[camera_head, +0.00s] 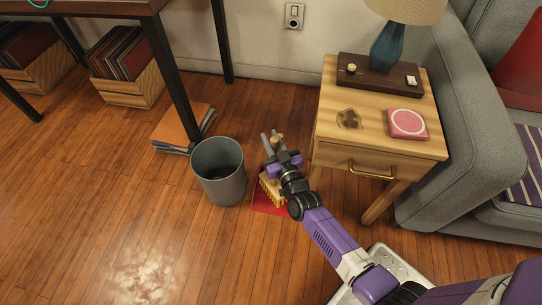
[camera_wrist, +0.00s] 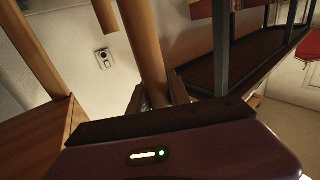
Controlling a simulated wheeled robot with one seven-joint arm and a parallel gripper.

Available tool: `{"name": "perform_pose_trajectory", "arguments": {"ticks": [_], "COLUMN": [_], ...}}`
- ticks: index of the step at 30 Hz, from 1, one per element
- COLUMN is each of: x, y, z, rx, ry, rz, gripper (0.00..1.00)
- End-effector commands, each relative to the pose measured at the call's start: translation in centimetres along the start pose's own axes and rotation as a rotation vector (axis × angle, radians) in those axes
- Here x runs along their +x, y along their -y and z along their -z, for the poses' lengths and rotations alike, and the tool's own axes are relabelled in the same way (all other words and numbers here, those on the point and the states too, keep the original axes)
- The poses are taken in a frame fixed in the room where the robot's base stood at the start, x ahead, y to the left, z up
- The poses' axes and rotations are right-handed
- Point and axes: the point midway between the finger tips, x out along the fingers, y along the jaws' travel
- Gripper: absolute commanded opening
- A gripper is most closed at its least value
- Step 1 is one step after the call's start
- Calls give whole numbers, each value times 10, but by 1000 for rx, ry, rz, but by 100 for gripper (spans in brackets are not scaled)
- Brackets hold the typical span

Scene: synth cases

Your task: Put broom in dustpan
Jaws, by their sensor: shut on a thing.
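My gripper (camera_head: 273,147) is between the grey bin and the wooden side table. In the wrist view its jaws (camera_wrist: 157,96) are shut on the light-brown round handle of the broom (camera_wrist: 142,45). In the head view the broom's yellowish bristle head (camera_head: 271,189) shows below my gripper, partly hidden by my arm. A flat red dustpan (camera_head: 267,205) lies on the floor at the bristle head, mostly covered by the broom and my arm. I cannot tell whether the bristles touch the dustpan or hang above it.
The grey bin (camera_head: 219,172) stands close on the left. The side table (camera_head: 338,135) stands close on the right, with a lamp, a tray and a pink coaster. Books (camera_head: 184,127) lie behind the bin by a desk leg. The floor (camera_head: 100,220) at front left is clear.

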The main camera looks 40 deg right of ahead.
Motion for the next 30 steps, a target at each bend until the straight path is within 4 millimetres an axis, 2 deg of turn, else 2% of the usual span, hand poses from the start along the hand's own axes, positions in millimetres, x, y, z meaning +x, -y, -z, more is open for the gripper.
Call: {"name": "perform_pose_trajectory", "arguments": {"ticks": [1, 5, 12, 24, 25, 28, 30], "x": [1, 1, 0, 0, 0, 0, 0], "y": [1, 1, 1, 1, 1, 1, 1], "z": [-8, -16, -45, -48, -49, -48, -48], "rx": [-1, 1, 0, 1, 1, 1, 1], "ry": [-3, -2, -3, -2, 0, 0, 0], "rz": [1, 1, 2, 1, 1, 1, 1], "gripper": [0, 0, 0, 0, 25, 45, 45]}}
